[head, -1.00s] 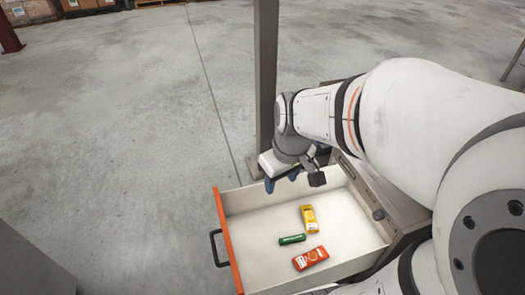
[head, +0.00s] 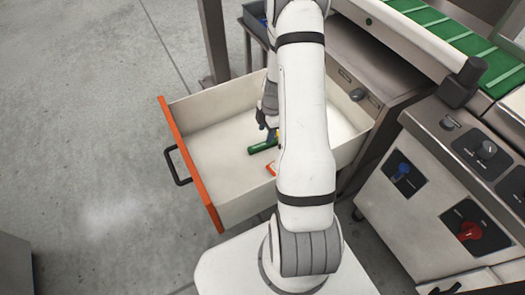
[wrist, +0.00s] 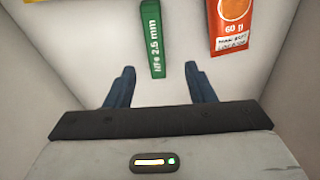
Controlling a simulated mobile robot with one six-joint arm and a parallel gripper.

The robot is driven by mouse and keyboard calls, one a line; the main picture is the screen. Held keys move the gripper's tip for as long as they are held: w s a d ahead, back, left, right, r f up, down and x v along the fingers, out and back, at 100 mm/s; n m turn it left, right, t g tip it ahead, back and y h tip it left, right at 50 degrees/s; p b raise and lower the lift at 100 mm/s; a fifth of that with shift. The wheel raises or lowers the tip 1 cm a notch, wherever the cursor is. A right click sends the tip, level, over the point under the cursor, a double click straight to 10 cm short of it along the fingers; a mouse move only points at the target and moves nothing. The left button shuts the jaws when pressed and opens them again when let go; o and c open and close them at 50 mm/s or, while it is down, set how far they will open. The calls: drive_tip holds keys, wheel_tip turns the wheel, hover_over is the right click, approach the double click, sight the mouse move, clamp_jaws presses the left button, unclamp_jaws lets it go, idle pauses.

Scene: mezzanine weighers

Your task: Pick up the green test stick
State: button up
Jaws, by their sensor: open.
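The green test stick (head: 263,146) lies in the open drawer (head: 215,190), partly hidden by my arm in the head view. In the wrist view the stick (wrist: 153,40) points away from me, with "NFe 2.5 mm" in white on its side. My gripper (wrist: 159,72) is open and empty. Its two blue fingers stand apart, one to the left and one to the right of the stick's near end. In the head view my gripper (head: 268,122) is low inside the drawer, close to the stick.
An orange-red packet (wrist: 231,22) lies right of the stick in the wrist view. A yellow packet (wrist: 50,2) shows at the top left edge. Drawer walls rise on both sides. A weigher with knobs (head: 430,190) and a green belt (head: 455,30) stand to the right.

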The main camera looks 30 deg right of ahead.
sight(263, 144)
drive_tip(key=f+b, duration=0.1)
drive_tip(key=f, duration=0.4)
drive_tip(key=f+b, duration=0.1)
drive_tip(key=f, duration=0.1)
drive_tip(key=shift+w+a+f+b, duration=0.3)
drive_tip(key=shift+w+a+f, duration=0.05)
drive_tip(key=shift+f, duration=0.05)
drive_tip(key=shift+c, duration=0.3)
clamp_jaws()
drive_tip(key=shift+r, duration=0.1)
